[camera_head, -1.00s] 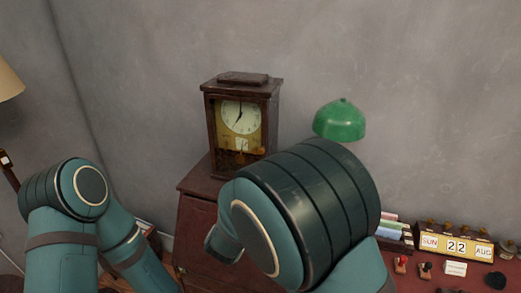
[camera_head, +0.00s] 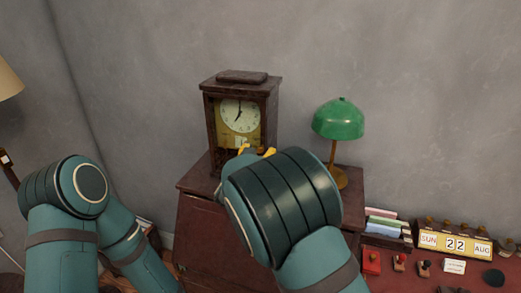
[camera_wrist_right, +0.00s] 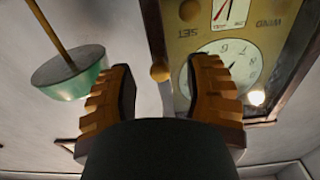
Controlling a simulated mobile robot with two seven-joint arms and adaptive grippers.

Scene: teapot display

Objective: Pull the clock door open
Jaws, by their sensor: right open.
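The dark wooden clock (camera_head: 213,110) stands upright on the cabinet, with a white dial (camera_head: 240,116) on a gold plate. Its front door looks closed. My right gripper (camera_head: 256,151) is at the clock's lower front, its yellow fingertips showing past my arm. In the right wrist view the clock appears upside down. There, a small round brass knob (camera_wrist_right: 160,73) on the door's wooden edge lies between the open fingers (camera_wrist_right: 163,68). I cannot tell whether they touch it. My left arm shows at the left, but its gripper is out of view.
A green lamp (camera_head: 339,120) stands close right of the clock and also shows in the right wrist view (camera_wrist_right: 70,76). The reddish cabinet (camera_head: 197,222) is below.

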